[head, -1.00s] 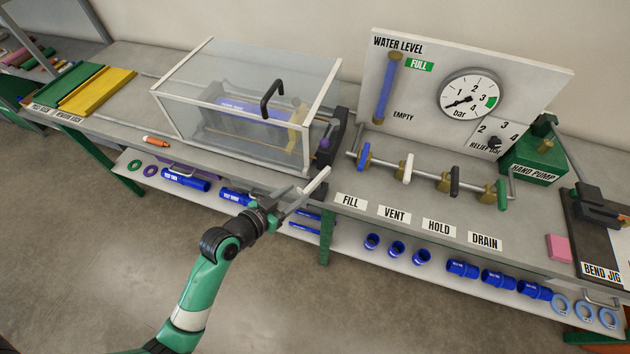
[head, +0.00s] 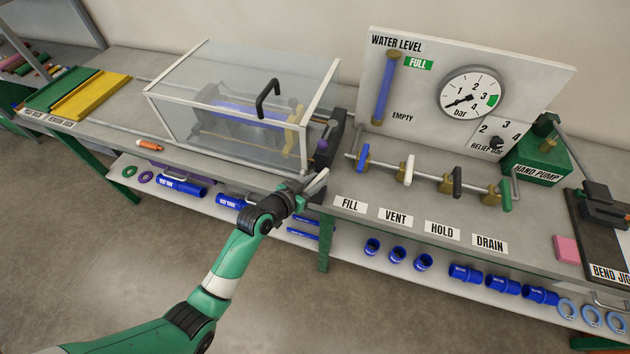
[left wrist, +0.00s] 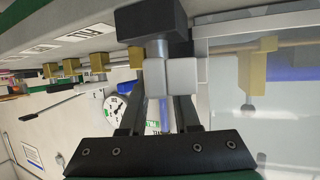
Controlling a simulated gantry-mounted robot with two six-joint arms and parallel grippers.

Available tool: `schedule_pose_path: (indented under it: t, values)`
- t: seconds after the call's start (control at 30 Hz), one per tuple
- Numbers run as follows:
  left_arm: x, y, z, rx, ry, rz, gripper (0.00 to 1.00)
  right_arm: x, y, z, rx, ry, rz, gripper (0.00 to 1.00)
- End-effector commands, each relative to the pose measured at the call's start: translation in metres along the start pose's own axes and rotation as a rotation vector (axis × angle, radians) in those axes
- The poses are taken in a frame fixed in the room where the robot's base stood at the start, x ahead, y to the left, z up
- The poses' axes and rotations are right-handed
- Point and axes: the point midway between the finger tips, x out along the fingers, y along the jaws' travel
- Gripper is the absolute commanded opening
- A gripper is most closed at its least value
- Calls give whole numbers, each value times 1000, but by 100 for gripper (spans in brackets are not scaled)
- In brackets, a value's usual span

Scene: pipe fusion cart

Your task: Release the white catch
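In the left wrist view a pale white block (left wrist: 160,78), which looks like the white catch, sits at the lower end of a short grey rod below a dark block (left wrist: 152,20). My left gripper (left wrist: 163,98) has its two dark fingers apart, with the gauge board visible between them. The white block overlaps the finger ends; I cannot tell whether they touch it. In the head view my left gripper (head: 318,182) is at the bench front edge, below the dark end block (head: 338,125) of the clear box. My right gripper is not in view.
The clear guard box (head: 205,125) with a black handle (head: 267,98) stands left of the gripper. A row of valves starts to its right with a blue lever (head: 363,157). The gauge board (head: 420,110) stands behind. A lower shelf holds blue fittings (head: 372,247).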

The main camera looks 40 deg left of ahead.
Motion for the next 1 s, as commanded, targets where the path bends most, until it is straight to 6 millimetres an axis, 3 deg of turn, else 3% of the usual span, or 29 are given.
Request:
schedule_pose_path:
  t: [0.03, 0.13, 0.17, 0.43, 0.67, 1.0]
  values:
    - [0, 0, 0, 0, 0, 0, 19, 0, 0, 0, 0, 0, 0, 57]
    - [0, 0, 0, 0, 0, 0, 1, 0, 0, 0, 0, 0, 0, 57]
    - [0, 0, 0, 0, 0, 0, 0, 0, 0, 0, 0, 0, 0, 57]
    - [0, 0, -1, -2, -1, -4, 0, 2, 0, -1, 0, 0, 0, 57]
    - [-2, 1, -3, -37, -9, -93, 0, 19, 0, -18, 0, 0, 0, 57]
    - [0, 0, 1, -71, -1, -173, 0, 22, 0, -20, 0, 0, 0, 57]
